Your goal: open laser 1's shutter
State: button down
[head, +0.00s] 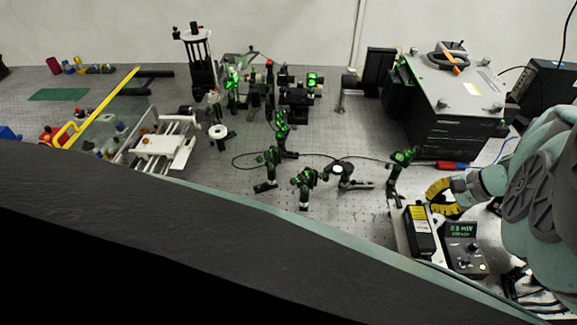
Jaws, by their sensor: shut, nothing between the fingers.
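A black box with a yellow label (418,231) stands at the bench's front right; it looks like a laser, but no number is readable on it. Its shutter is too small to make out. Beside it on the right is a dark control unit (464,248) with a lit green display reading in mW and knobs below. My gripper (433,197), with yellow and black fingers, comes in from the right and is shut and empty. In the picture it sits just above the far end of the black box; whether it touches the box cannot be told.
Green-lit optics mounts (304,182) stand across the middle of the bench, one post (398,170) close left of my gripper. A large dark instrument (452,95) stands behind. A red and blue tool (453,166) lies near my gripper. Cables lie at the right.

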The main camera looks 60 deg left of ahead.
jog(key=shift+w+f, duration=0.1)
jog(key=shift+f, duration=0.05)
jog(key=b, duration=0.3)
jog(key=shift+f+g, duration=0.3)
jog(key=shift+f, duration=0.05)
jog(key=shift+w+d+f+y+b, duration=0.1)
jog(key=shift+y+b, duration=0.4)
jog(key=shift+b, duration=0.75)
jog(key=shift+g+b, duration=0.3)
jog(key=shift+b, duration=0.2)
jog(key=shift+r+b, duration=0.3)
jog(key=shift+b, duration=0.05)
jog(key=c, duration=1.1)
grip_release()
jog(key=shift+o, duration=0.2)
